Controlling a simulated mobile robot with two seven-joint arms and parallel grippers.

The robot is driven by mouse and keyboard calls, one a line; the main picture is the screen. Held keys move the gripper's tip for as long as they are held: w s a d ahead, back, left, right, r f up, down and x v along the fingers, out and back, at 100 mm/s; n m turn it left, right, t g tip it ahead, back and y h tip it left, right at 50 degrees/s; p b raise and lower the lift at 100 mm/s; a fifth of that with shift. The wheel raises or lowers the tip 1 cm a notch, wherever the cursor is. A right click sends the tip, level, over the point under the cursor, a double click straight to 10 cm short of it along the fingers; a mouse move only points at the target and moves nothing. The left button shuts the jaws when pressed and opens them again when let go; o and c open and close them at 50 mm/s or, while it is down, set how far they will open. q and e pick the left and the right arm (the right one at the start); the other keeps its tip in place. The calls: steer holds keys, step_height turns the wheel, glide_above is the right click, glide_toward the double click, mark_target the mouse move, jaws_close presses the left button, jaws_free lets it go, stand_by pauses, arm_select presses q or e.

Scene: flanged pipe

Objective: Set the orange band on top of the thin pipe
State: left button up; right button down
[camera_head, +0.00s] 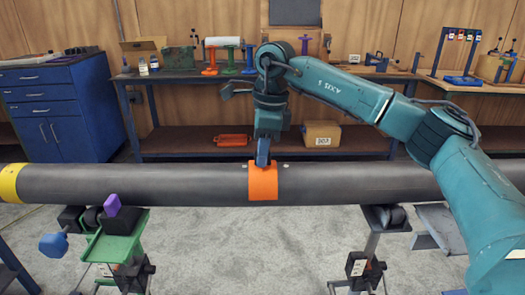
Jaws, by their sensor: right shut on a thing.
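The dark grey pipe (370,185) runs level across the whole view. The orange band (263,183) is curved over the top and front of the pipe near the middle of the picture, its upper edge about level with the pipe's top. From this view I cannot tell whether it fully rests on the pipe. My right gripper (263,158) points down from above and is shut on the band's top edge. The back side of the band is hidden. My left gripper is not in view.
A yellow band (11,183) is around the pipe at far left. A green stand (117,240) with a purple block (112,205) and a second stand (372,245) are under the pipe. A workbench (190,78) with several tools and a blue cabinet (60,105) stand behind.

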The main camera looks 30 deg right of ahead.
steer(key=c, duration=1.3)
jaws_free()
steer(key=shift+r, duration=0.1)
steer(key=shift+r+p, duration=3)
steer(key=shift+r, duration=0.45)
